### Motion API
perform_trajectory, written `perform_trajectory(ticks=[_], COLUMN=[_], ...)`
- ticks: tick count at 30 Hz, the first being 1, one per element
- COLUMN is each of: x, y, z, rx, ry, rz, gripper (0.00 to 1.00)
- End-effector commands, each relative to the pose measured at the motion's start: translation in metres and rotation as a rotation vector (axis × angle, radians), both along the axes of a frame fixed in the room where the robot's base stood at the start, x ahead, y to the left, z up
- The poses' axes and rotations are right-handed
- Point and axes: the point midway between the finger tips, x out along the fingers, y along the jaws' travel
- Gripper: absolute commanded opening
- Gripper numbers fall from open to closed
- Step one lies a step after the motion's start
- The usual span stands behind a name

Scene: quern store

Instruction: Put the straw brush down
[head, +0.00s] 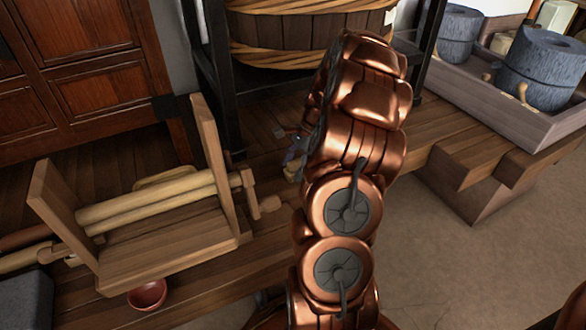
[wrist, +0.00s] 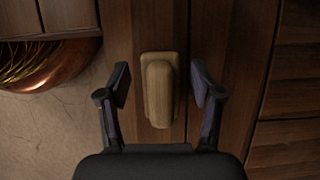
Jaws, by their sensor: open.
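A tan, straw-coloured piece that I take to be the straw brush (wrist: 158,92) shows in the wrist view, with a rounded near part and a broader far end. It appears to rest on the dark wooden planks. My gripper (wrist: 160,84) is open, one finger on each side of the brush, with a visible gap on both sides. In the head view my gripper (head: 294,150) is small and partly hidden behind my copper arm, low over the bench. A bit of tan, likely the brush (head: 292,171), shows just below it.
A wooden roller frame (head: 165,270) stands on the bench (head: 270,230) at left, with a small red bowl (head: 147,295) in front. A banded wooden tub (head: 300,38) stands behind. A tray (head: 480,92) with grey stone querns (head: 540,68) is at right.

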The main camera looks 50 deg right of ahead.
Motion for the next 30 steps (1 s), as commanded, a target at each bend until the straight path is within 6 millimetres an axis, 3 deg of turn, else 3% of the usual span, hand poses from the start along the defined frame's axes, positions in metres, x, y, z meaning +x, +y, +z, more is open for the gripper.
perform_trajectory(ticks=[16, 21, 30], x=[-0.012, -0.014, -0.014], y=[-0.036, -0.041, -0.041], z=[0.091, 0.103, 0.104], rx=[-0.004, -0.003, -0.001], ry=[-0.002, -0.002, -0.001], rz=[-0.002, -0.002, 0.000], gripper=[0.66, 0.66, 0.66])
